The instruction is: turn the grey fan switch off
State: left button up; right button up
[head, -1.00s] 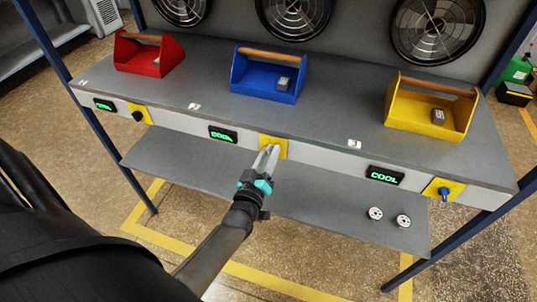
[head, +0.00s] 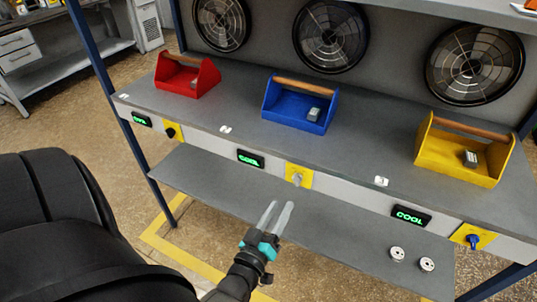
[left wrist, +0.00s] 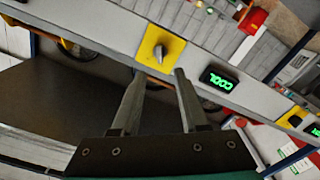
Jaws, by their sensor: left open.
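The grey fan switch (head: 298,179) is a small knob on a yellow plate, on the bench's front panel below the blue toolbox. It also shows in the left wrist view (left wrist: 160,54), just beyond my fingertips. My left gripper (head: 279,206) is open and empty, in front of and below the switch, and apart from it. In the left wrist view, its two fingers (left wrist: 158,82) point toward the knob with clear space between them. A black display (head: 250,158) left of the switch reads COOL in green. My right gripper is not in view.
A black switch (head: 171,132) sits to the left and a blue switch (head: 472,238) to the right, each on a yellow plate. A lower shelf (head: 230,188) juts out under the panel. Round fans (head: 331,37) are on the back wall.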

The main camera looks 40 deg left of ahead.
pick_arm(q)
jog(key=v, duration=0.5)
jog(key=shift+s+d, duration=0.15)
jog(key=shift+s, duration=0.2)
jog(key=s+d+f+m+g+h+b, duration=0.1)
jog(key=s+d+f+m+g+h, duration=0.2)
jog(key=f, duration=0.9)
jog(key=s+d+f+m+g+h+b, duration=0.1)
jog(key=s+d+f+m+g, duration=0.25)
jog(key=f, duration=0.75)
jog(key=s+a+f+m+g+b, duration=0.1)
jog(key=s+f+m+g, duration=0.3)
jog(key=s+f+g, duration=0.6)
jog(key=s+f+b, duration=0.1)
jog(key=s+f, duration=0.4)
jog(key=s, duration=0.5)
jog(key=shift+a+f+m, duration=0.15)
jog(key=shift+f+m, duration=0.1)
jog(key=shift+m, duration=0.1)
jog(key=shift+w, duration=0.15)
